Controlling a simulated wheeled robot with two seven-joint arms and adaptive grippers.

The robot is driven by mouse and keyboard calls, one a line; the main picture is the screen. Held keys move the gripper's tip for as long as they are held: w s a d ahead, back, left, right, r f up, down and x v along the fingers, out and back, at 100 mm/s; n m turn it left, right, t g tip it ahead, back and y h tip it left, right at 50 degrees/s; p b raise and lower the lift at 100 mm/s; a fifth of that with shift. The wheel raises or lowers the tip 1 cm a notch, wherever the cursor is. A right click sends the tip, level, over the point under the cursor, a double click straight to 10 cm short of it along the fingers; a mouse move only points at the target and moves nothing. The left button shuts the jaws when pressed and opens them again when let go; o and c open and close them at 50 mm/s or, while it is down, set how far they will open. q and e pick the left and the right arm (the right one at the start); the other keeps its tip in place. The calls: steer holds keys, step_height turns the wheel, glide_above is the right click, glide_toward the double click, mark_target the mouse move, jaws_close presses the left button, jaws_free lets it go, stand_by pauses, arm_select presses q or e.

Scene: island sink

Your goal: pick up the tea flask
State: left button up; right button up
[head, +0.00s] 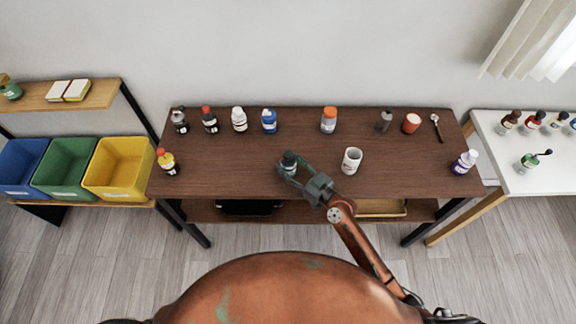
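A small dark teal bottle-like container (288,159), which looks like the tea flask, stands upright on the dark brown table (230,182), near the middle of its front half. My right gripper (290,168) reaches in from the lower right, with one finger on each side of the flask at table height. The fingers hide its lower part, and I cannot tell whether they press on it or are only around it. My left gripper is not in view.
A white mug (351,160) stands close to the right of my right gripper. Several bottles line the table's back edge, including an orange-capped one (328,120). Bins (118,170) are at left.

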steer(key=c, duration=0.9)
steer(key=shift+r, duration=0.1)
